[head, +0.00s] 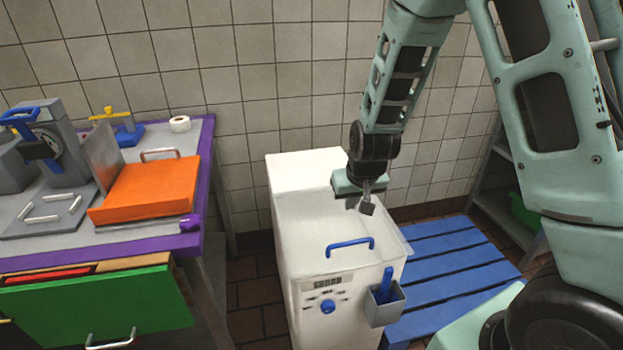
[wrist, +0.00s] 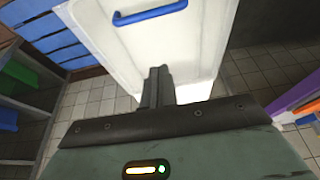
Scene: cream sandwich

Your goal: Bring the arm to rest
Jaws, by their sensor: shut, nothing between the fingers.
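My gripper (head: 367,205) hangs over the top of a white machine in the head view, pointing down. In the wrist view my gripper (wrist: 157,72) shows with its fingers together and nothing between them. The white machine (head: 300,225) stands on the floor by the tiled wall. It has a blue handle (head: 350,244) on its lid, and the lid looks closed. The handle also shows at the top of the wrist view (wrist: 150,14). I cannot tell the exact gap between my fingertips and the lid.
A purple-edged table (head: 208,150) at the left holds an orange box (head: 148,190) and a grey device (head: 52,140). A green drawer front (head: 95,308) stands below it. A grey cup (head: 385,306) hangs on the machine's front. A blue pallet (head: 455,270) lies at the right, near shelving (head: 500,205).

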